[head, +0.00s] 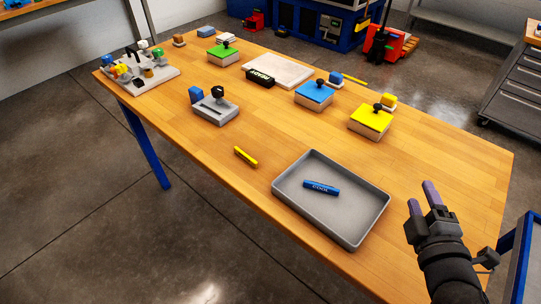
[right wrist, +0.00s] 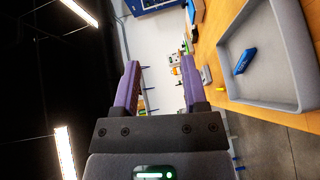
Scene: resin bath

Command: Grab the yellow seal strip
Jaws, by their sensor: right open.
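A short yellow strip (head: 245,156) lies flat on the wooden table, left of the grey tray, near the table's front edge. A small yellow piece (right wrist: 220,89) near the tray in the right wrist view looks like the same strip. Another thin yellow strip (head: 355,82) lies at the table's far edge, behind the blue block. My right gripper (head: 421,196) is to the right of the tray, far from both strips. Its purple fingers (right wrist: 160,63) are apart with nothing between them. My left gripper is not in view.
The grey tray (head: 286,187) holds a blue labelled bar (head: 321,188). Lidded blocks in blue (head: 313,95), yellow (head: 369,123) and green (head: 222,54) stand farther back, with a grey holder (head: 217,110) at left. The table is bare between the near strip and the blocks.

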